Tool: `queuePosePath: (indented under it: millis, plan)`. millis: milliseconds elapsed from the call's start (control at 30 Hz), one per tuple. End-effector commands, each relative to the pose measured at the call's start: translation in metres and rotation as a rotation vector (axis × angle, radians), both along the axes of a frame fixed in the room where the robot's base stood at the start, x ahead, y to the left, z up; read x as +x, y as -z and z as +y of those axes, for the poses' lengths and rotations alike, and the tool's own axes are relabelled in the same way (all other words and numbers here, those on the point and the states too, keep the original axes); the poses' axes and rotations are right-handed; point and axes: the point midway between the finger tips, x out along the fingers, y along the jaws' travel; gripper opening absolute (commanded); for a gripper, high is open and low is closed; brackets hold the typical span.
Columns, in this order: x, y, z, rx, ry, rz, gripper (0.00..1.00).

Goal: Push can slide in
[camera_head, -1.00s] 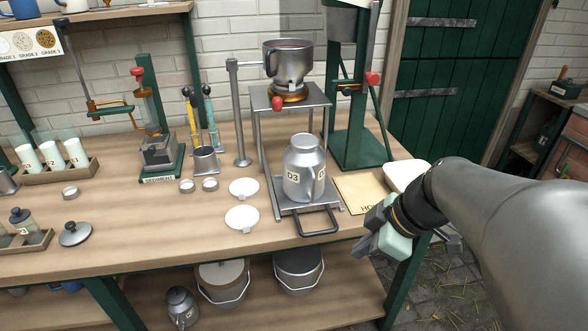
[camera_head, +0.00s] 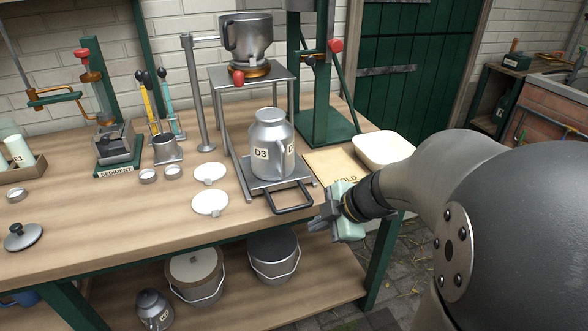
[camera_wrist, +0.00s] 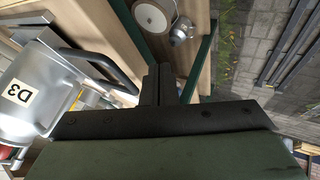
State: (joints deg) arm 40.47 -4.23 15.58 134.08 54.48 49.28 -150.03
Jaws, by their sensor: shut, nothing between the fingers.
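The can slide (camera_head: 258,186) is a grey metal tray with a dark U-shaped handle (camera_head: 292,207) at its front. It sticks out from under the metal stand (camera_head: 252,75), toward the bench's front edge. A silver can labelled D3 (camera_head: 272,146) stands upright on the slide, in front of the stand. The can (camera_wrist: 28,97) and the handle (camera_wrist: 98,62) also show at the left of the wrist view. My gripper (camera_head: 316,222) is shut and empty, just right of the handle near the bench's front edge. In the wrist view its fingers (camera_wrist: 158,84) are together, apart from the handle.
A steel vessel (camera_head: 246,42) sits on the stand. A paper marked HOLD (camera_head: 335,170) and a white tray (camera_head: 385,149) lie to the right. Two white discs (camera_head: 210,203) lie left of the slide. A green press frame (camera_head: 325,125) stands behind right. Lidded buckets (camera_head: 195,272) sit below.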

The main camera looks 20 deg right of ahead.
Motion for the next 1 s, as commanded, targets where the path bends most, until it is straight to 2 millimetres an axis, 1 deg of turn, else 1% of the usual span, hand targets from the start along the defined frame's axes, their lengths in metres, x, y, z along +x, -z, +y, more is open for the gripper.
queuePosePath:
  millis: [33,200,367,767,867,1000]
  plan:
    - [0.011,-0.007,0.000,0.000,-0.001,-0.003,0.00]
    - [0.030,-0.010,0.001,0.000,0.000,-0.002,0.00]
    - [0.036,-0.010,0.002,-0.001,0.001,-0.003,0.00]
    - [0.039,-0.010,0.002,-0.001,0.002,-0.004,0.00]
    - [0.045,-0.008,0.002,0.000,0.003,-0.004,0.00]
    - [0.063,-0.006,0.000,-0.001,0.008,-0.006,0.00]
